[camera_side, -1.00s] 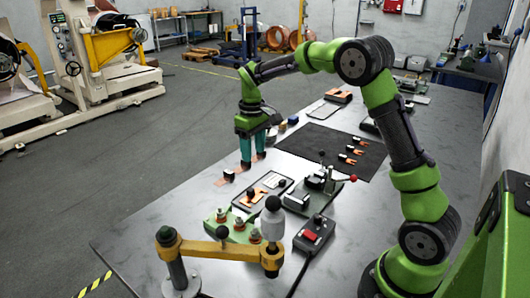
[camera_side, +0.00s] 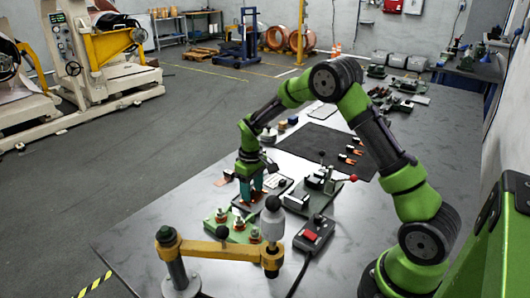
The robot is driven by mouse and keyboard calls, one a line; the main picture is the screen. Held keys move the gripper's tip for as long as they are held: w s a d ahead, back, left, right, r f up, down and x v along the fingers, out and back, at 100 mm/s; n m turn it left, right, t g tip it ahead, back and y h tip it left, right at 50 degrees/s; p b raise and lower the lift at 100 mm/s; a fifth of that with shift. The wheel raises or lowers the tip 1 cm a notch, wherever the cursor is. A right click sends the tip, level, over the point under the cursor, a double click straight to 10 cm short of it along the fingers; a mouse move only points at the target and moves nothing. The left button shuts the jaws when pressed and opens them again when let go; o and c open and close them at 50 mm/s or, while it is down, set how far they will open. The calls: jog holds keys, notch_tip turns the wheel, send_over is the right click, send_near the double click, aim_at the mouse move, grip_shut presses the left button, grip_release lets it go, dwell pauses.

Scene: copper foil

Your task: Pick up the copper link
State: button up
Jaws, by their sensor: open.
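My gripper (camera_side: 251,197) has its teal fingers apart and pointing down, low over a small dark tray (camera_side: 283,186) near the front middle of the table. The copper link on this tray is mostly hidden behind the fingers; a bit of orange shows around them. I cannot tell whether the fingers touch it. Several more orange forked pieces (camera_side: 345,158) lie on the black mat (camera_side: 314,143), to the right and further back.
A green block with several knobs (camera_side: 228,228) stands just in front of the tray. A toggle clamp with a red knob (camera_side: 322,186) is to its right, and a red-button box (camera_side: 314,234) nearer. A yellow arm fixture (camera_side: 215,247) stands in front. Copper foil (camera_side: 226,179) lies behind left.

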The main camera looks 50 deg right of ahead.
grip_shut()
dwell(0.3)
